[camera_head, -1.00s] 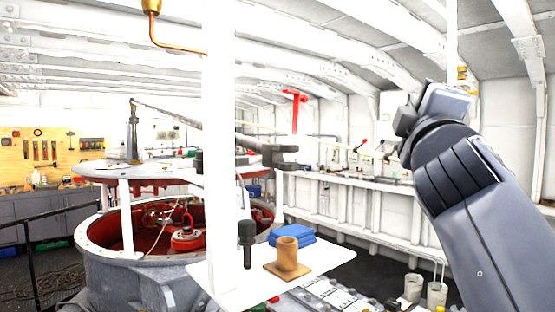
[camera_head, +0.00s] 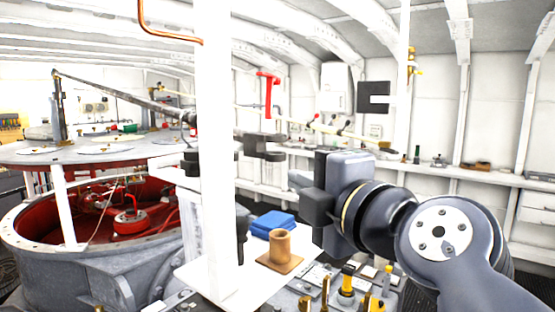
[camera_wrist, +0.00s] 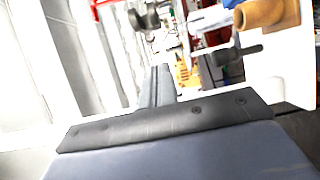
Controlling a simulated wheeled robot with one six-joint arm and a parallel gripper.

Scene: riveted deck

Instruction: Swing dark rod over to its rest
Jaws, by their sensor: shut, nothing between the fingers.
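A dark upright rod with a thick grip (camera_head: 243,221) stands by the white shelf, partly hidden by the white post in the head view. It also shows in the wrist view (camera_wrist: 237,55). A dark forked bracket (camera_head: 263,148) sticks out from the post at a higher level and looks like the rest. It also shows in the wrist view (camera_wrist: 146,16). My gripper (camera_head: 302,183) is right of the post, pointing left, apart from the rod and bracket. It is shut and empty; its fingers show in the wrist view (camera_wrist: 162,74).
The white post (camera_head: 215,130) rises through the shelf (camera_head: 205,275). A large round drum with a red interior (camera_head: 60,215) is at left. Bottles stand at lower right.

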